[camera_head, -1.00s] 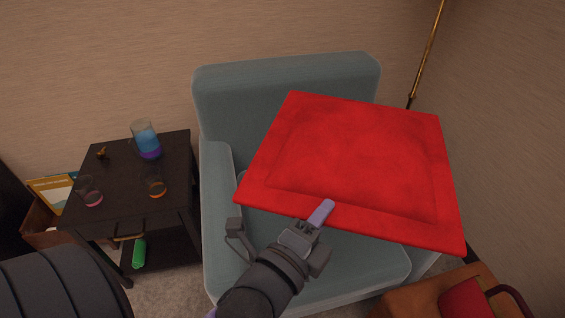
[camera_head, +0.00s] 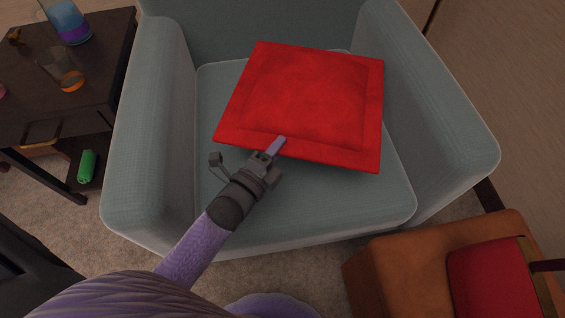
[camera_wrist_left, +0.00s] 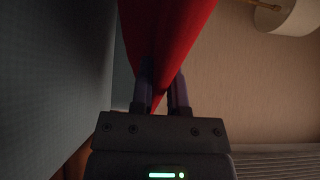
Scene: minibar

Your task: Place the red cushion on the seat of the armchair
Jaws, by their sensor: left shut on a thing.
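The red cushion (camera_head: 303,98) is a flat square over the seat of the grey-blue armchair (camera_head: 150,140), between its two armrests. My left gripper (camera_head: 278,146) is shut on the cushion's near edge. In the left wrist view, the cushion (camera_wrist_left: 165,30) runs between the two fingers of my left gripper (camera_wrist_left: 162,90). The bare front of the seat shows below the cushion. I cannot tell whether the cushion's underside touches the seat. My right gripper is not in view.
A dark side table (camera_head: 105,60) with glasses stands left of the armchair, with a green can (camera_head: 87,166) on its lower shelf. An orange-brown piece of furniture (camera_head: 390,270) with a red pad (camera_head: 492,278) stands at the front right. A lamp (camera_wrist_left: 290,15) shows in the wrist view.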

